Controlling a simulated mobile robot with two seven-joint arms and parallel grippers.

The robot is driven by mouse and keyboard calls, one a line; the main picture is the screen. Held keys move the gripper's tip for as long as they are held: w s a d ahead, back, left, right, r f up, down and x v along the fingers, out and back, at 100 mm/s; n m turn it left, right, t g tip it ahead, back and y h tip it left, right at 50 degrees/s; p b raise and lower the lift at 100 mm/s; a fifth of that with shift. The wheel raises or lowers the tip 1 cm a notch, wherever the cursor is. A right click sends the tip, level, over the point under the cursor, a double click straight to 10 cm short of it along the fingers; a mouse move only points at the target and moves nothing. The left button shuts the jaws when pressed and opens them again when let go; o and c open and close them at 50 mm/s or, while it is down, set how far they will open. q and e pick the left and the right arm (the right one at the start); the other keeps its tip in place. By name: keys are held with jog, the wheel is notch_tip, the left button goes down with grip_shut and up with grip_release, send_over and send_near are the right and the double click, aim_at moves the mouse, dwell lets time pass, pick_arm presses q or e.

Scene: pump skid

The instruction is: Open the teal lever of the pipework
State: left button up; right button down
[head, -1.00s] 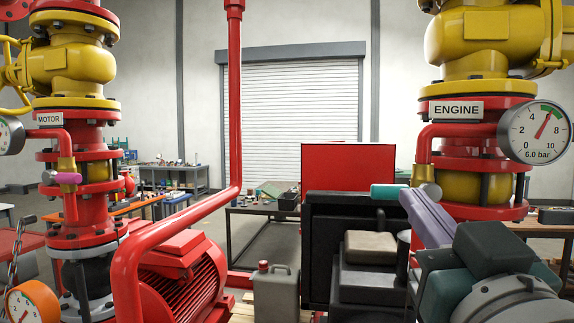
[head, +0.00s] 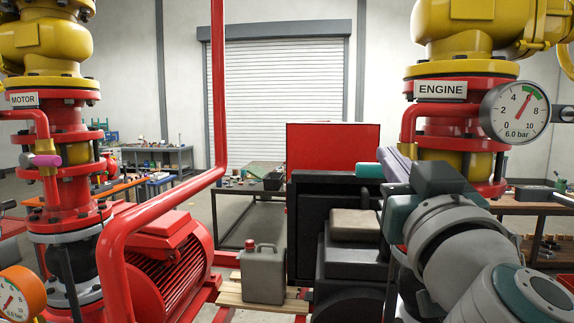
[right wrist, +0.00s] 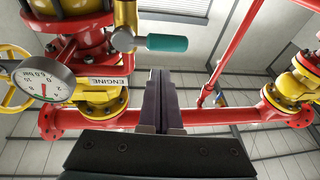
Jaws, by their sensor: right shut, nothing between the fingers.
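The teal lever (head: 369,170) points left from the small valve on the red pipe below the ENGINE label. It looks roughly level in the head view, and its right end is hidden behind my right gripper. In the right wrist view the teal lever (right wrist: 167,43) sticks out to the right of its brass valve (right wrist: 124,38), beyond the fingertips. My right gripper (head: 391,157) is shut and empty, its purple fingers together. In the right wrist view the fingers (right wrist: 160,72) point toward the lever, with a visible gap. My left gripper is out of view.
A pink lever (head: 46,160) sits on the MOTOR pipework at left. A pressure gauge (head: 516,112) stands right of the ENGINE label (head: 441,91). A red pipe (head: 170,204), a grey canister (head: 263,274) and a black machine with a red panel (head: 333,151) fill the middle.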

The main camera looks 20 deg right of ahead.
jog(key=b+x, duration=0.1)
jog(key=x, duration=0.3)
jog(key=shift+w+d, duration=0.1)
jog(key=shift+w, duration=0.15)
jog(key=f+b, duration=0.1)
jog(key=b, duration=0.1)
jog(key=a+f+b, duration=0.1)
jog(key=f+b, duration=0.1)
jog(key=shift+w, duration=0.25)
jog(key=f+b, duration=0.1)
jog(key=b, duration=0.1)
jog(key=shift+f+b, duration=0.3)
jog(key=shift+d+f, duration=0.55)
jog(key=shift+f, duration=0.7)
send_near(372, 175)
jog(key=shift+s+d+f, duration=0.1)
jog(key=shift+d+f, duration=0.3)
jog(key=shift+f, duration=0.4)
jog(key=shift+s+d+f, duration=0.1)
jog(key=shift+d+f, duration=0.25)
jog(key=shift+f, duration=0.45)
jog(key=shift+d+f, duration=0.4)
jog(key=shift+f, duration=0.35)
